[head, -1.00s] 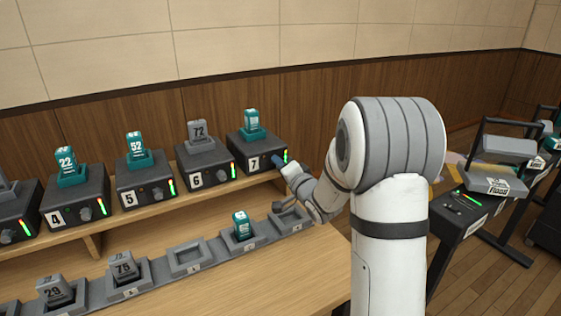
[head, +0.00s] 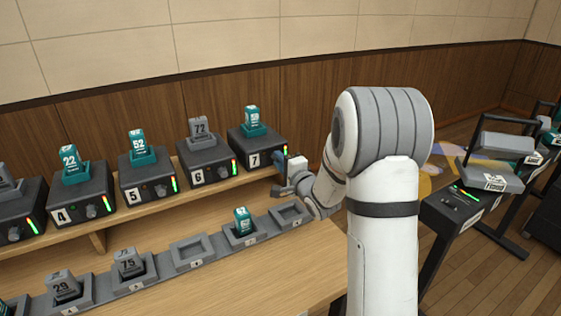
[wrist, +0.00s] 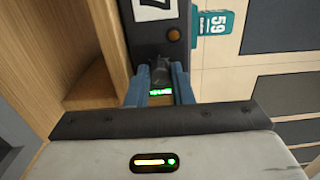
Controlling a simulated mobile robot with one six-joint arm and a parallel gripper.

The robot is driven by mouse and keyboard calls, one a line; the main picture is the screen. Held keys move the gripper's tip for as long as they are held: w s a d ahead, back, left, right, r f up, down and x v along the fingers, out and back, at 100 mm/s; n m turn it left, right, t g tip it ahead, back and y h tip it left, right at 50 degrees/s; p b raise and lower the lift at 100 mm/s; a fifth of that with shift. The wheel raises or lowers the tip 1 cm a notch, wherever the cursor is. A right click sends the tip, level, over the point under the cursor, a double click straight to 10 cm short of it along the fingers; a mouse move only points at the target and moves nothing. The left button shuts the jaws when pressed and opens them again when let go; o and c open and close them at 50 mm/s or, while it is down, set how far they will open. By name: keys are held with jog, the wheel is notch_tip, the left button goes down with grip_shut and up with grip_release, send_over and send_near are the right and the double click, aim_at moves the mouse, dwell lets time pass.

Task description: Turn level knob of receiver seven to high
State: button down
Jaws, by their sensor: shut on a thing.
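Receiver seven (head: 244,146) is the dark box at the right end of the shelf row, with a white 7 label and a teal unit (head: 252,118) on top. My gripper (head: 282,165) is at its right front, covering its knob and most of its level light in the head view. In the wrist view, turned sideways, the blue fingers of my gripper (wrist: 158,80) are shut on the dark level knob (wrist: 159,70). The receiver's dark front (wrist: 147,42) lies behind it. A green light shows between the fingers. The knob's pointer direction cannot be made out.
Receiver six (head: 210,169) stands just left, with receivers five (head: 147,188) and four (head: 82,205) beyond it. Below is a row of grey docking slots (head: 192,255), some holding units. A dark stand (head: 455,215) is at the right, across the floor.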

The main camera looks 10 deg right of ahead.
jog(key=c, duration=1.3)
grip_release()
jog(key=v, duration=0.7)
jog(key=shift+s+d, duration=0.1)
jog(key=shift+s, duration=0.25)
jog(key=shift+r, duration=0.1)
